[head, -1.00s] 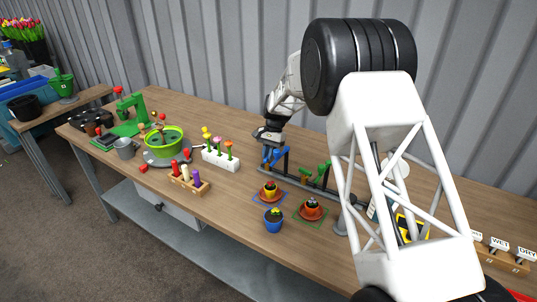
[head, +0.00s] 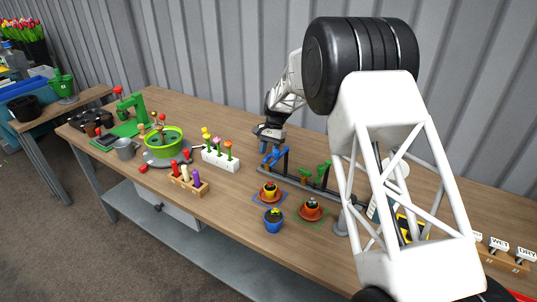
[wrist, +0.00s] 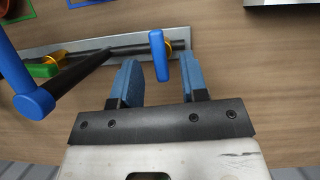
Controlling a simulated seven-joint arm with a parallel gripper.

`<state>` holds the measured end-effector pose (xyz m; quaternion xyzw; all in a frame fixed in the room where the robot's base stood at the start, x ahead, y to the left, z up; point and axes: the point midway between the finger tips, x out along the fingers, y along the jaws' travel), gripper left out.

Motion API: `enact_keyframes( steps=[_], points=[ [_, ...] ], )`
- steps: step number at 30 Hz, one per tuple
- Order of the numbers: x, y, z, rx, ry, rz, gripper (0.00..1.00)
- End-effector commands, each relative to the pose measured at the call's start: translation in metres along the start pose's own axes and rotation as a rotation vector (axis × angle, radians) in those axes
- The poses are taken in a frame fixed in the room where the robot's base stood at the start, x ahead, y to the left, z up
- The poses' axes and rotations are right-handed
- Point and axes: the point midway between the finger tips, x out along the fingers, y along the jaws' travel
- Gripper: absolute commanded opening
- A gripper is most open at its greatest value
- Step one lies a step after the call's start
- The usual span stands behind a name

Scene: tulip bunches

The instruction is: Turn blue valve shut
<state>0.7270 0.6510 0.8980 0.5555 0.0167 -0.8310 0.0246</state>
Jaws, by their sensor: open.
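The blue valve (head: 277,156) is on the pipe stand on the bench, left of the green valve (head: 322,170). In the wrist view its blue handle (wrist: 159,56) points into the gap between my two fingers, with bare space on both sides. A brass-coloured fitting shows behind it. My gripper (wrist: 160,80) is open, with one blue finger on each side of the handle and no clear contact. In the head view my gripper (head: 266,145) is just above and left of the blue valve.
A blue bar with a round end (wrist: 33,103) and a dark pipe stand close left of my fingers. Small pots (head: 274,218) stand in front of the valve stand. A white flower holder (head: 220,158) is to the left.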

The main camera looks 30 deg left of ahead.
Motion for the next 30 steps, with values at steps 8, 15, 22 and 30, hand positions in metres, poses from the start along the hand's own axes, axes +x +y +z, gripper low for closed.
enact_keyframes(
  steps=[8,15,22,30],
  points=[
    [-0.035,0.0,0.0,0.0,0.001,-0.001,0.4],
    [-0.058,0.001,0.0,0.001,-0.001,0.0,0.4],
    [-0.065,0.0,0.0,0.0,0.0,0.0,0.4],
    [-0.065,0.0,0.0,0.0,-0.001,0.001,0.4]
  ],
)
